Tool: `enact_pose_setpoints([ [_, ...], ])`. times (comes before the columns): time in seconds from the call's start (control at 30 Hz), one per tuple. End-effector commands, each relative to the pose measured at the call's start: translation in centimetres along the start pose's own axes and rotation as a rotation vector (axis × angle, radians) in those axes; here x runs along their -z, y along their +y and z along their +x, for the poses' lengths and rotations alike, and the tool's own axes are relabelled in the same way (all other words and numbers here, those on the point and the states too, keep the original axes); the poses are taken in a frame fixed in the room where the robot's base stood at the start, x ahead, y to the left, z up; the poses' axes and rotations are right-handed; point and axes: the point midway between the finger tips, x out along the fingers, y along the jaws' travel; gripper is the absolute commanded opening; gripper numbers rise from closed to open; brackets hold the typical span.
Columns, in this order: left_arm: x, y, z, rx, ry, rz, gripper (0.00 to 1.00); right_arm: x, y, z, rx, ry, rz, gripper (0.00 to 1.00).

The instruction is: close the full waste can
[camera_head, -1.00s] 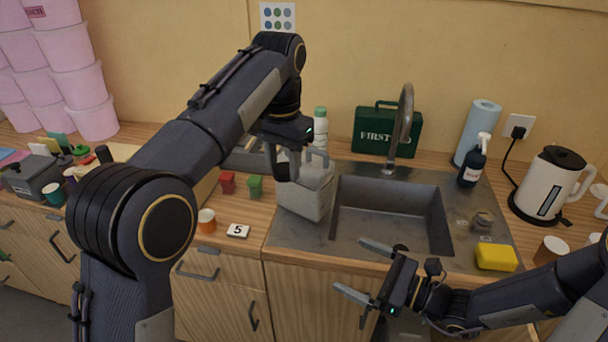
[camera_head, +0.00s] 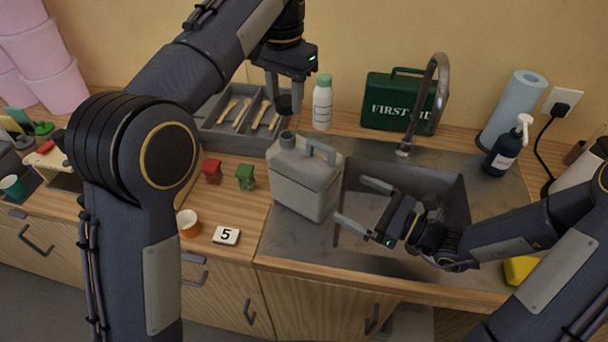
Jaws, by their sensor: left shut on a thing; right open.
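The waste can (camera_head: 305,185), a grey jerrycan with a handle on top, stands upright on the steel counter at the left edge of the sink. Its neck (camera_head: 287,140) points up at the can's left, with no cap on it. My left gripper (camera_head: 287,92) is shut on a dark round cap (camera_head: 284,104), held above the neck and apart from it. My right gripper (camera_head: 357,203) is open and empty, to the right of the can over the sink, its fingers pointing towards the can. The can's fill level is not visible.
A cutlery tray (camera_head: 222,138), a white bottle (camera_head: 322,105) and a green first-aid box (camera_head: 385,103) stand behind. Red (camera_head: 212,171) and green (camera_head: 245,176) little bins, an orange cup (camera_head: 188,222) and a number 5 card (camera_head: 227,235) lie left. The faucet (camera_head: 440,85) arches over the sink (camera_head: 450,200).

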Motion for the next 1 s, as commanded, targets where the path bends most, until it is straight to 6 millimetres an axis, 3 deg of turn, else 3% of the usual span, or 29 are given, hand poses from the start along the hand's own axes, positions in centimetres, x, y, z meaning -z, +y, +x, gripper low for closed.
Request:
enact_pose_setpoints([
  [0.27, 0.0, 0.0, 0.0, 0.000, 0.000, 0.000, 0.18, 0.0, 0.1, 1.4, -0.004, -0.001, -0.001, 1.00],
  [0.7, 0.0, 0.0, 0.0, 0.000, 0.000, 0.000, 0.18, 0.0, 0.2, 9.3, -0.005, -0.001, 0.001, 1.00],
  [1.0, 0.0, 0.0, 0.0, 0.000, 0.000, 0.000, 0.18, 0.0, 0.1, 11.9, -0.002, 0.000, -0.001, 1.00],
])
